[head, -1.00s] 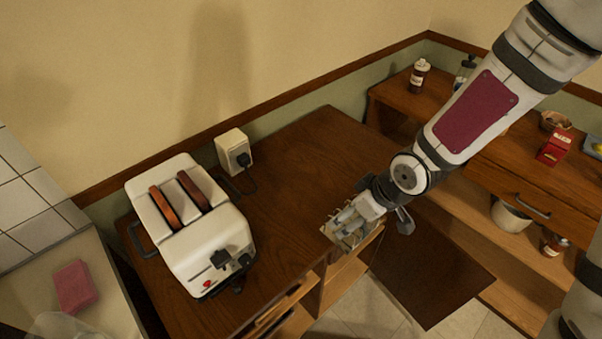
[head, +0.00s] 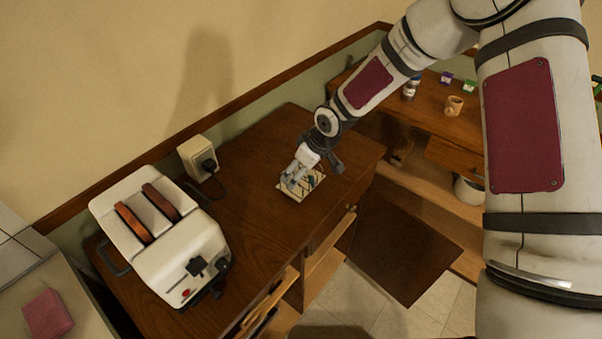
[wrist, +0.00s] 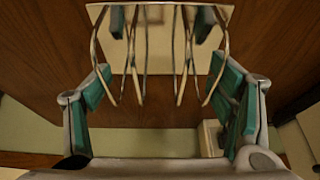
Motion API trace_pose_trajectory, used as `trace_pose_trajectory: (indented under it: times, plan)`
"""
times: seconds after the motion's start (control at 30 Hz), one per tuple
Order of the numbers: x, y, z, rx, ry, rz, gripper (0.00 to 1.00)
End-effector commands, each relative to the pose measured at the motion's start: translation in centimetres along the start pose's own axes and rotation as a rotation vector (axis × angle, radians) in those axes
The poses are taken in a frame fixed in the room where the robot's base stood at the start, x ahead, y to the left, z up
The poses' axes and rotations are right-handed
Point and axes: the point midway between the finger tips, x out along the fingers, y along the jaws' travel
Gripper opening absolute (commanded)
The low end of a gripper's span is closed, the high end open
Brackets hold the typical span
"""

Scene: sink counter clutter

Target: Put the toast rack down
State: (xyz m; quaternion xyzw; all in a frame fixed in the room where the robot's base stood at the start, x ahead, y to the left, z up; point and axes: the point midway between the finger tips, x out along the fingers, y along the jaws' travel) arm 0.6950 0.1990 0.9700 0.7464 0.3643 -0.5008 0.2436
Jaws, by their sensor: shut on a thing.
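The toast rack is a small pale base with curved wire loops. In the wrist view the toast rack (wrist: 137,60) sits between the green-padded fingers of my gripper (wrist: 163,100), with the wire loops facing the camera. In the head view my gripper (head: 297,178) is shut on the toast rack (head: 310,190) over the right part of the wooden counter (head: 245,225). The rack looks roughly level and close to the counter top. I cannot tell whether its base touches the wood.
A white toaster (head: 165,245) with two brown slices stands to the left on the counter. A wall socket box (head: 197,157) with a plug is behind. A pink sponge (head: 47,314) lies at far left. Bare wood surrounds the rack.

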Motion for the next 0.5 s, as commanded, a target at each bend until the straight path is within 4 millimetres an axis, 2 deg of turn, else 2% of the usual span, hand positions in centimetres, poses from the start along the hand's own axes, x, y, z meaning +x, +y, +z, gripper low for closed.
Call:
trace_pose_trajectory:
  times: [0.17,0.5]
  plan:
    - [1.2,-0.1,0.4,-0.001,0.004,0.001,0.37]
    - [1.5,0.0,0.5,-0.002,0.004,0.001,0.37]
